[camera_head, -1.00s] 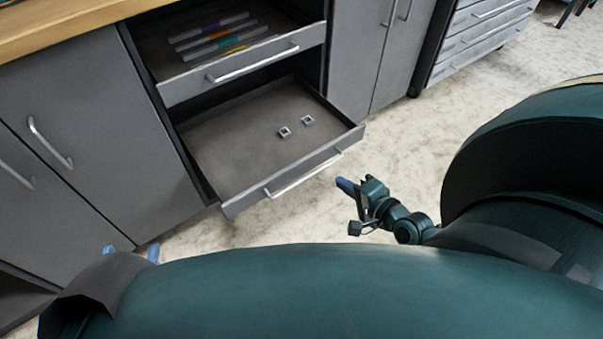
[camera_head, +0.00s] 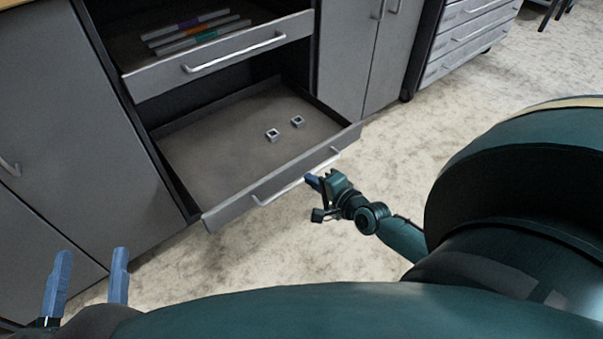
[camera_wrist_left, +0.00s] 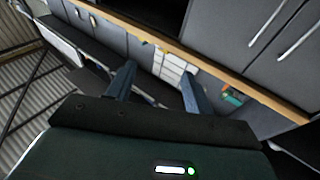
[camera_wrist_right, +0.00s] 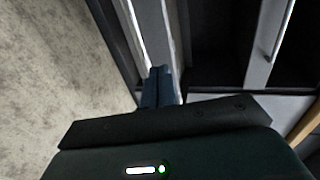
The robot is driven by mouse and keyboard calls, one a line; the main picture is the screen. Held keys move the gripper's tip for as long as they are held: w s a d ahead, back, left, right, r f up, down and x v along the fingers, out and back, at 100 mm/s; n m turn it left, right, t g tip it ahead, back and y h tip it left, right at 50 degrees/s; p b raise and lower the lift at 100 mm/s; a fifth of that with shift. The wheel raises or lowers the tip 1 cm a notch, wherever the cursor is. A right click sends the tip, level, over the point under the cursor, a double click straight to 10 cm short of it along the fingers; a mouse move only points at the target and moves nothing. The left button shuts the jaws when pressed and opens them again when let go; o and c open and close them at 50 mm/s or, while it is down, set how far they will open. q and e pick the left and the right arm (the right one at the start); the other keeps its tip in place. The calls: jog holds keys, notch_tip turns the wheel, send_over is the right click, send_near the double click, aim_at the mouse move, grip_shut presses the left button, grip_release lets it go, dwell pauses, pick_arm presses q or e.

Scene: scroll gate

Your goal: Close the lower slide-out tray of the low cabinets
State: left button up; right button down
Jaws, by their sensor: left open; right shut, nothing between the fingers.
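The lower slide-out tray (camera_head: 225,150) stands pulled out of the low cabinet, with two small metal square pieces (camera_head: 272,135) lying in it. Its front panel carries a long silver handle (camera_head: 290,181). My right gripper (camera_head: 312,181) is shut and empty, its fingertips close to the handle's right half; I cannot tell whether they touch. In the right wrist view the shut fingers (camera_wrist_right: 159,82) point at the tray front. My left gripper (camera_head: 90,272) is open and empty at the lower left, away from the tray. Its spread fingers also show in the left wrist view (camera_wrist_left: 158,85).
The upper tray (camera_head: 215,50), holding several markers (camera_head: 195,30), is also pulled out above the lower one. Closed cabinet doors (camera_head: 85,120) flank the trays. A drawer unit (camera_head: 465,40) stands at the back right. The floor (camera_head: 400,160) right of the tray is clear.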

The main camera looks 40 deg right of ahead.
aim_at(293, 166)
jog(key=x, duration=0.2)
jog(key=r+b+x, duration=0.1)
jog(key=x, duration=0.1)
jog(key=shift+w, duration=0.3)
pick_arm(q)
jog(key=shift+w+a+r+m+t+h, duration=0.1)
jog(key=shift+w+r+m+t+h, duration=0.15)
jog(key=shift+r, duration=0.25)
jog(key=shift+w+r+m+t+h, duration=0.15)
jog(key=shift+r+m+h, duration=0.1)
jog(key=shift+r+h, duration=0.15)
pick_arm(e)
jog(key=shift+w, duration=0.1)
jog(key=shift+w, duration=0.1)
